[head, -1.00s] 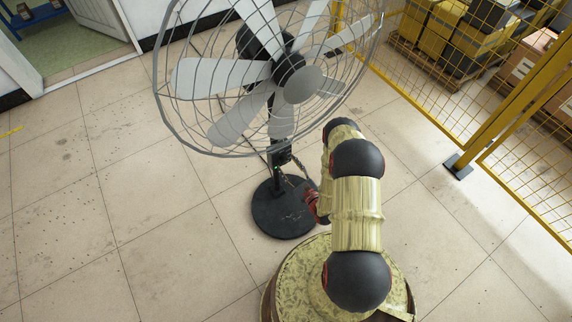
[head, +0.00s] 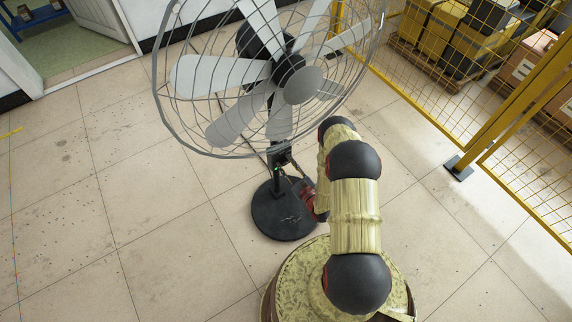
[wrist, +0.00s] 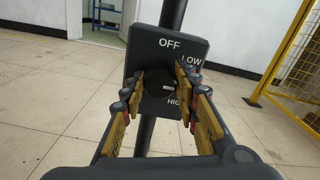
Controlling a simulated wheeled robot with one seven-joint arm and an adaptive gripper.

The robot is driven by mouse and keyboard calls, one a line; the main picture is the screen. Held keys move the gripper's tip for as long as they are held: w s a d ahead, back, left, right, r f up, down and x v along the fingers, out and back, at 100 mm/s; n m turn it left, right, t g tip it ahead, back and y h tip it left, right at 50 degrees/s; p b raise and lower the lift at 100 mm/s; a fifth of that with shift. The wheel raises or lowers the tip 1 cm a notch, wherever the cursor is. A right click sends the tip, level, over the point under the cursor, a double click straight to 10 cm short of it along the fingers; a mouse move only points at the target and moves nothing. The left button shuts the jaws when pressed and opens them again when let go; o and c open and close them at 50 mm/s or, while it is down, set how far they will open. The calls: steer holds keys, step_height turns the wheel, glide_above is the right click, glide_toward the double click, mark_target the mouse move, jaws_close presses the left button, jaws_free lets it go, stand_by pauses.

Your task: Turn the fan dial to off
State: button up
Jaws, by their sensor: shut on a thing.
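The fan (head: 285,75) stands on a black pole with a round base (head: 283,212). A dark control box (wrist: 165,48) on the pole shows in the wrist view, with OFF at the top, LOW at the upper right and a partly covered HIGH at the lower right. The round black dial (wrist: 158,84) is on its front. My gripper (wrist: 160,78) has a finger on each side of the dial and is shut on it. The dial's pointer direction is hard to make out. In the head view, the box (head: 279,153) is small and my arm hides the fingertips.
The fan's wire cage (head: 160,85) spreads above and left of my arm. A yellow mesh fence (head: 425,95) runs along the right. The tiled floor to the left is clear. An open doorway (head: 75,45) is at the back left.

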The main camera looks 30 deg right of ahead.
steer(key=c, duration=0.4)
steer(key=shift+n, duration=0.4)
steer(key=n, duration=0.7)
steer(key=shift+a+f+n+b, duration=0.1)
steer(key=shift+a+n+b, duration=0.05)
steer(key=shift+n+b, duration=0.2)
steer(key=n, duration=0.4)
steer(key=shift+b, duration=0.3)
steer(key=n, duration=0.5)
steer(key=shift+f, duration=0.15)
steer(key=shift+n, duration=0.35)
